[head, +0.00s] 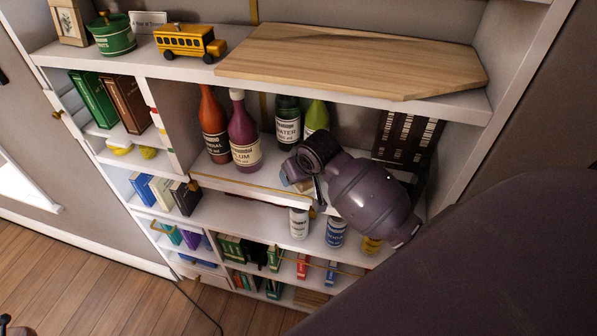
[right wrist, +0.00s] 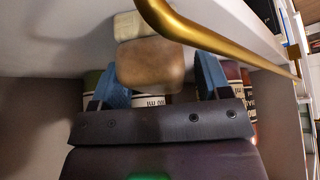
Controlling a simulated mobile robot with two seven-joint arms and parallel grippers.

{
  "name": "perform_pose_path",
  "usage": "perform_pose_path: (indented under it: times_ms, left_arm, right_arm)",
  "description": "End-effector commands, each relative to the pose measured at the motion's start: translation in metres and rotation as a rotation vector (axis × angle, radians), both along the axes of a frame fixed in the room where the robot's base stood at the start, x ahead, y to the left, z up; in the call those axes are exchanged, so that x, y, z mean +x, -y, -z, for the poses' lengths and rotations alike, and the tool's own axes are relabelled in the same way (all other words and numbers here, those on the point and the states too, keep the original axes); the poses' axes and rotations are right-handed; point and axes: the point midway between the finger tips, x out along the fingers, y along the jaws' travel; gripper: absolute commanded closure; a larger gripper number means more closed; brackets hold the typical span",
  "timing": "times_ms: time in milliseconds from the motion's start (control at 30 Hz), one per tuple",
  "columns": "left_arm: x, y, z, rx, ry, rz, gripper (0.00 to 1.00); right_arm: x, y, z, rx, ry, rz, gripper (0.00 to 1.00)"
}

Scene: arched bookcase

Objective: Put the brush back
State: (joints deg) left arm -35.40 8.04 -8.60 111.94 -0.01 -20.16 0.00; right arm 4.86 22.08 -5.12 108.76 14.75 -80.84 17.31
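My right gripper (head: 304,188) reaches into the middle bay of the bookcase, just above a shelf edge with a gold rail. Its two blue fingers (right wrist: 162,82) stand apart in the right wrist view. A rounded brown block (right wrist: 150,66) with a cream block (right wrist: 137,26) beyond it shows between and past the fingers; this may be the brush, but I cannot tell for sure. A small gap shows at the right finger; contact at the left is unclear. In the head view my wrist covers most of this spot.
An orange bottle (head: 213,125), a purple bottle (head: 243,133) and green bottles stand behind left of my wrist. Dark books (head: 406,137) stand at right. A gold rail (right wrist: 225,46) crosses close to the fingers. A wooden board (head: 345,59) lies on the shelf above; cans stand below.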

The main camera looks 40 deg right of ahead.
Motion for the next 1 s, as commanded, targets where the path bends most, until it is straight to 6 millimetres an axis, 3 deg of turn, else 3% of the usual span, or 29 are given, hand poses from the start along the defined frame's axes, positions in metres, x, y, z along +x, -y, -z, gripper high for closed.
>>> perform_pose_path:
  times_ms: [367,1000]
  left_arm:
    - [0.0,0.0,0.001,0.0,0.0,0.0,0.3]
    - [0.0,0.0,0.001,0.0,0.002,0.0,0.3]
  right_arm:
    - [-0.002,0.0,-0.008,0.001,0.002,-0.001,0.3]
    - [-0.055,-0.004,-0.098,-0.001,0.002,-0.001,0.3]
